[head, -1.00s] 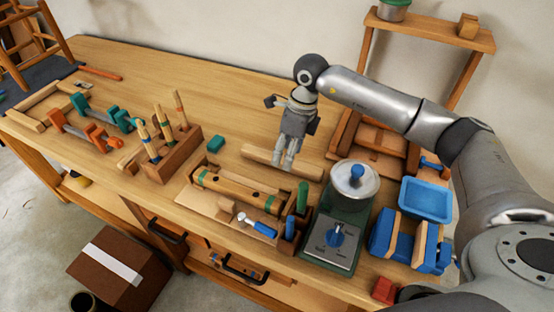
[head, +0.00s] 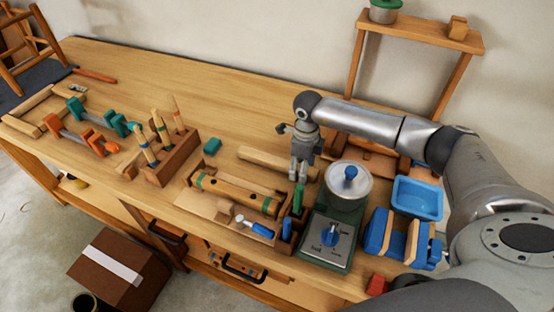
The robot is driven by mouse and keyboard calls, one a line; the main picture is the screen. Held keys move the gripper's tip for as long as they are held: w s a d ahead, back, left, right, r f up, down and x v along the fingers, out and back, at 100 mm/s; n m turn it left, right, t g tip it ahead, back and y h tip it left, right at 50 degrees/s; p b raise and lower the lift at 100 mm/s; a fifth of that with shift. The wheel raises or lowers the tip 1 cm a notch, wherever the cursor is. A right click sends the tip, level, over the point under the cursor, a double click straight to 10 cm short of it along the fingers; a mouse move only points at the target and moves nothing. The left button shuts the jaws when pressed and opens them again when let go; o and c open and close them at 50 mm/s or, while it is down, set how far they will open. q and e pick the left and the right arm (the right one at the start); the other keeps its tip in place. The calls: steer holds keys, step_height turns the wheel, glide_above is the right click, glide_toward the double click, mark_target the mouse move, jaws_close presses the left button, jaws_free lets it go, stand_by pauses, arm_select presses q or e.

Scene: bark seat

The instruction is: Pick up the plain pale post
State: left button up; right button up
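The plain pale post (head: 262,158) lies on its side on the bench, in the middle of the head view. My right gripper (head: 298,180) points down at the post's right part and hides a piece of it. I cannot tell whether the fingertips touch the post. My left gripper is not in view.
A banded post (head: 235,191) lies in a wooden cradle in front. A green scale (head: 325,244) with a round pan (head: 349,184) stands close right of the gripper. A chisel block (head: 172,160) and a teal block (head: 212,146) are left.

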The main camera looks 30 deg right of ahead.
steer(key=shift+f, duration=0.5)
steer(key=c, duration=1.2)
steer(key=shift+w+r, duration=0.1)
steer(key=shift+r, duration=0.05)
